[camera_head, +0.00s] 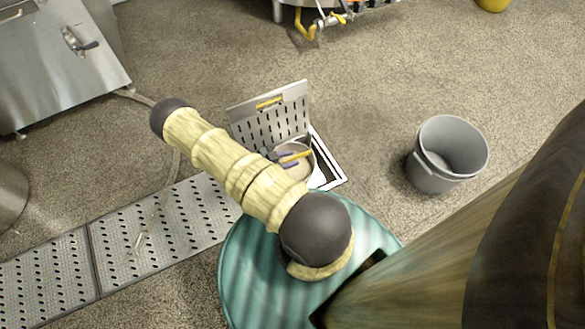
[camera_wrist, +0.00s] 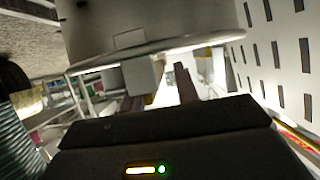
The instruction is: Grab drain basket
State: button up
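In the wrist view, the pale curved basket wall (camera_wrist: 150,30) fills the upper middle. The gripper (camera_wrist: 160,95) shows there with a gap between its fingers. I cannot tell whether either finger touches the handle. My arm hides part of the drain's left side.
The perforated drain cover (camera_head: 272,118) stands raised behind the drain; its slotted plate also shows at right in the wrist view (camera_wrist: 270,60). A grey bucket (camera_head: 423,178) stands to the right. Perforated floor grating (camera_head: 150,225) runs at left. Open floor lies between drain and bucket.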

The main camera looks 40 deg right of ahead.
jog(key=shift+c, duration=0.2)
grip_shut()
dwell(1.4)
